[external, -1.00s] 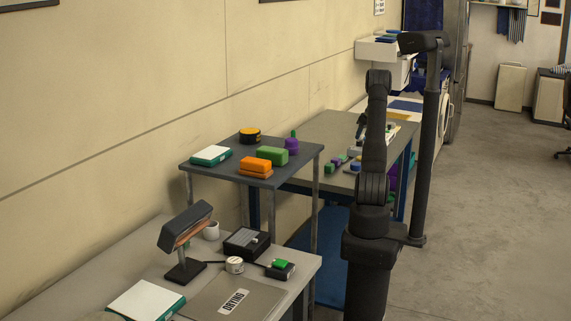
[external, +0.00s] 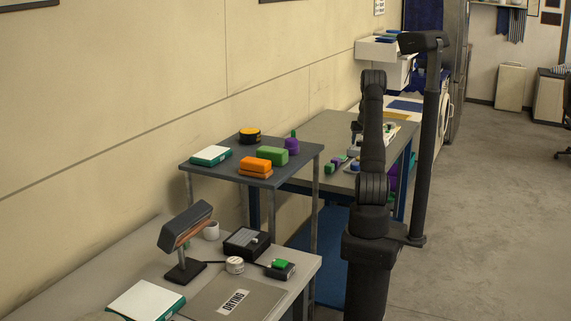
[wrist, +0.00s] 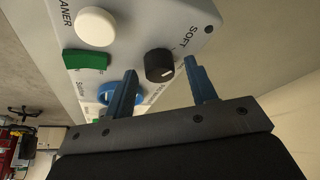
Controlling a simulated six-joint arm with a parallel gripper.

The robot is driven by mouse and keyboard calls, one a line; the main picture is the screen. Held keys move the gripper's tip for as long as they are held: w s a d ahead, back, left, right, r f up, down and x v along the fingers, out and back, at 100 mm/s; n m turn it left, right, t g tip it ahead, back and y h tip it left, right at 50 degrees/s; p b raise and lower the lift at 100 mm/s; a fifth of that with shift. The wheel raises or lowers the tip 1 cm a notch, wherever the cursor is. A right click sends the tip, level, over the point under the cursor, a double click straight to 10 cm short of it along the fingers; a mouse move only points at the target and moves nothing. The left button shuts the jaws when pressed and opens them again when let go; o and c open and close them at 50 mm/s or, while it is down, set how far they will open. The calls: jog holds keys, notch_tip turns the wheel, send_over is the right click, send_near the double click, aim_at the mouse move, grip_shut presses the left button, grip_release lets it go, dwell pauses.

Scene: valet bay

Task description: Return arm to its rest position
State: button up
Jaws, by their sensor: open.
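My gripper (wrist: 159,66) is open in the wrist view, with two dark blue-grey fingers apart and nothing held between them. Beyond the fingers is a light grey control panel (wrist: 125,25) with a black knob (wrist: 159,65), a white round knob (wrist: 96,27) and a green switch (wrist: 86,60). The black knob shows between the fingertips; I cannot tell whether they touch it. In the external view my gripper (external: 356,130) is small and partly hidden behind my raised arm, over the far bench.
The far bench (external: 335,128) holds several small coloured items. A dark raised shelf (external: 222,172) carries orange, green and purple items. The near desk (external: 95,265) holds a lamp (external: 185,240), boxes and a sheet labelled DRYING (external: 235,300). Open floor (external: 480,220) lies to the right.

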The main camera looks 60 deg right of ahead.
jog(key=shift+w+m+g+h, duration=0.15)
jog(key=shift+m+g, duration=0.4)
jog(key=shift+m, duration=0.85)
jog(key=shift+m+g+h, duration=0.25)
jog(key=shift+m+g, duration=0.3)
jog(key=shift+m, duration=0.85)
jog(key=shift+v, duration=0.95)
